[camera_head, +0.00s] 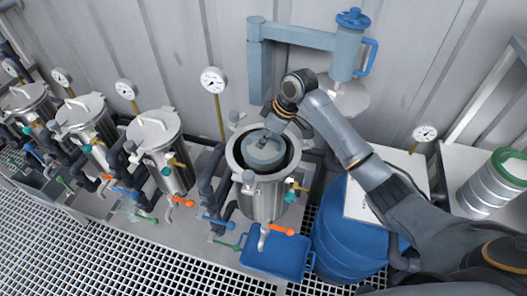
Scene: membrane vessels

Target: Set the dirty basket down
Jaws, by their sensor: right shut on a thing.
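My right gripper (267,134) reaches from the right over the open steel vessel (262,195). It is shut on a grey round piece (263,153), which I take to be the dirty basket. The basket sits down inside the vessel's mouth, with the vessel rim around it. Its lower part is hidden by the vessel wall, so I cannot tell whether it rests on anything. The gripper's fingers are small and partly hidden by the wrist. My left gripper is not in view.
Several closed vessels (155,130) stand in a row to the left. A blue swing arm (300,35) holds a grey lid (345,97) behind. A blue tray (275,262) and blue drum (340,240) are in front. A white board (405,165) and green-rimmed steel drum (490,187) are right.

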